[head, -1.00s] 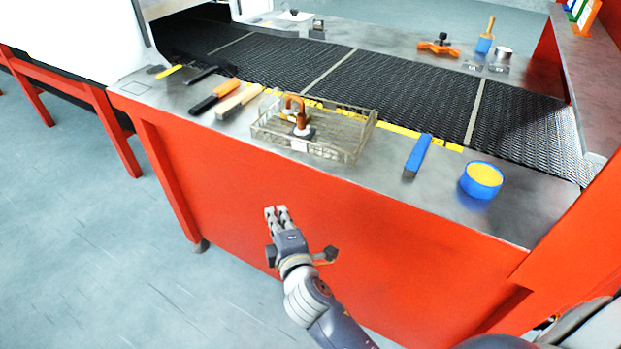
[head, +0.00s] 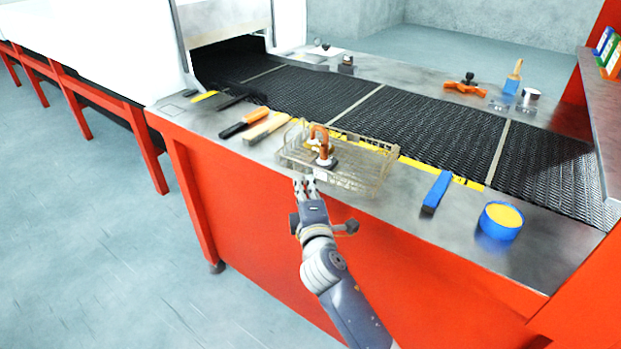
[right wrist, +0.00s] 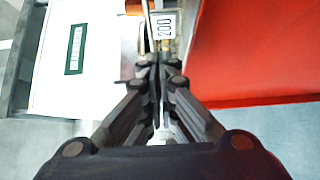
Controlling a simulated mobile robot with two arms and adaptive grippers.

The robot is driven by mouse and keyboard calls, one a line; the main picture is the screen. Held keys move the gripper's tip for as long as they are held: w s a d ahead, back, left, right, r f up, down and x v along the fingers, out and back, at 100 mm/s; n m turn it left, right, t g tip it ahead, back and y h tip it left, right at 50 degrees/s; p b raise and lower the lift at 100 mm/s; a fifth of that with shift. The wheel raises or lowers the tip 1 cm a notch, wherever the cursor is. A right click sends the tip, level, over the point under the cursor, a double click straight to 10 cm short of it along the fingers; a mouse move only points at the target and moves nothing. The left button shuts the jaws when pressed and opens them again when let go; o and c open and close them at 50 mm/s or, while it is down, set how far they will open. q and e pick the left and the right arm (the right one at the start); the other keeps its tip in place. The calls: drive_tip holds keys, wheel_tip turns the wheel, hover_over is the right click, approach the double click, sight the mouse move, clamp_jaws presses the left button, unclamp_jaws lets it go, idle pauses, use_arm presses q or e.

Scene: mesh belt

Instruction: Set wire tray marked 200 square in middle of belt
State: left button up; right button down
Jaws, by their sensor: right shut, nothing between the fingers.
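The wire tray (head: 365,181) stands on the steel ledge in front of the belt, with an orange-brown handled piece (head: 320,145) inside it. A white label reading 200 (right wrist: 166,25) shows on it in the right wrist view. The dark mesh belt (head: 420,125) runs behind the ledge, with pale cross strips on it. My right gripper (head: 304,180) is shut and empty, at the tray's near side close to the label. It also shows shut in the right wrist view (right wrist: 158,62). I cannot tell whether it touches the tray. My left gripper is not in view.
Orange- and tan-handled tools (head: 265,127) lie left of the tray. A blue bar (head: 437,190) and a blue tub with yellow contents (head: 501,221) are to its right. An orange clamp (head: 465,86) and a brush (head: 513,78) are on the far ledge. The belt's middle is clear.

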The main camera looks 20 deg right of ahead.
sight(319, 172)
drive_tip(key=shift+w+d, duration=0.5)
drive_tip(key=shift+d, duration=0.3)
drive_tip(key=shift+w+d, duration=0.15)
drive_tip(key=shift+w+d+p, duration=0.2)
drive_tip(key=shift+w+d, duration=0.4)
drive_tip(key=shift+d, duration=0.15)
drive_tip(key=shift+w+d+p, duration=0.15)
drive_tip(key=shift+w+d, duration=0.4)
drive_tip(key=shift+d, duration=0.2)
